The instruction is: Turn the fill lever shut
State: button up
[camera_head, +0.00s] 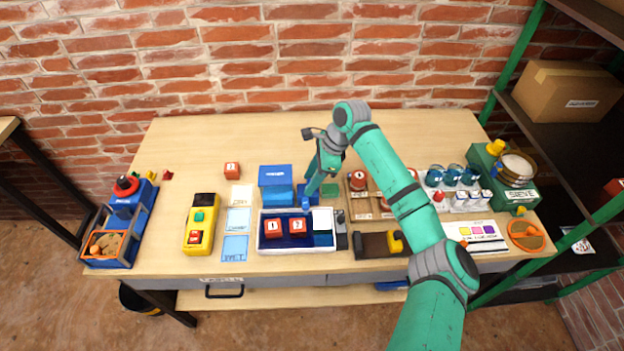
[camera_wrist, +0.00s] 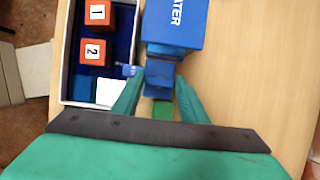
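The blue water tank (camera_head: 276,178) stands behind a white tray (camera_head: 262,240); the tank (camera_wrist: 174,22) is at the top of the wrist view. A blue valve part (camera_wrist: 160,78), likely the fill lever, sticks out of the tank beside a small blue spout (camera_wrist: 128,70) that points over the tray. My gripper (camera_head: 308,196) is low at the tank's right side. In the wrist view my gripper (camera_wrist: 160,82) has its two green fingers apart, one on each side of the valve part. I cannot tell whether either finger touches it.
Red cubes numbered 1 (camera_head: 273,229) and 2 (camera_head: 298,225) sit in the tray. A green block (camera_head: 329,190) lies just right of the tank. A yellow device (camera_head: 201,232) stands left, and blue cups (camera_head: 434,177) stand right. The table's back left is mostly clear.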

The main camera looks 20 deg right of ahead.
jog(key=shift+d, duration=0.1)
jog(key=shift+m, duration=0.3)
jog(key=shift+s+d+m+t, duration=0.3)
jog(key=shift+d+m, duration=0.1)
jog(key=shift+m, duration=0.3)
jog(key=m, duration=0.2)
jog(key=a+m+t+h, duration=0.1)
jog(key=m, duration=0.1)
jog(key=shift+r, duration=0.1)
jog(key=shift+c, duration=0.2)
jog(key=shift+o, duration=0.2)
jog(key=m, duration=0.1)
jog(key=m+h, duration=0.1)
jog(key=m+t, duration=0.1)
jog(key=shift+a+m, duration=0.25)
jog(key=shift+m, duration=0.05)
jog(key=m+h, duration=0.1)
jog(key=m, duration=0.1)
jog(key=m+h, duration=0.1)
jog(key=m, duration=0.1)
jog(key=shift+a+t, duration=0.15)
jog(key=shift+t, duration=0.15)
jog(key=shift+w+m+h, duration=0.15)
jog(key=shift+m+h, duration=0.65)
jog(key=shift+m, duration=1.3)
